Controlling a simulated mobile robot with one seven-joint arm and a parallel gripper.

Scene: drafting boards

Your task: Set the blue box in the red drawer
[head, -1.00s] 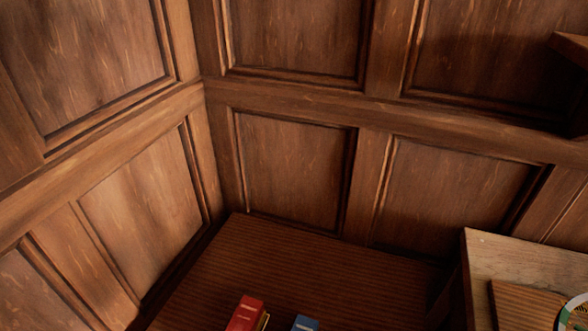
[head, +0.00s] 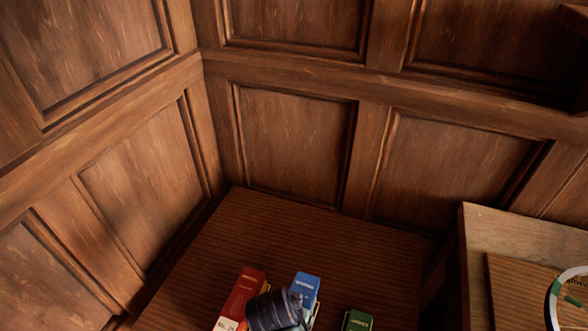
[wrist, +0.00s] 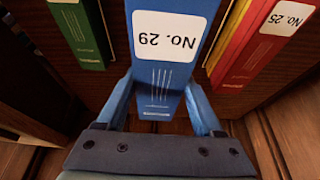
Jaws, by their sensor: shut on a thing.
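The blue box (wrist: 158,78) has a white label reading No. 29, upside down in the wrist view. In the head view its blue top (head: 305,285) shows at the bottom centre, between a red box and a green one. My gripper (wrist: 160,92) is shut on the blue box, with one blue finger on each side of it. In the head view the dark end of my arm (head: 275,310) covers part of the box. The red drawer is not in view.
A red box (head: 241,296) labelled No. 25 stands left of the blue box, and a green box (head: 357,321) stands to the right. They are on a brown wooden surface (head: 290,235) in a panelled corner. A lighter wooden table (head: 490,225) is at the right.

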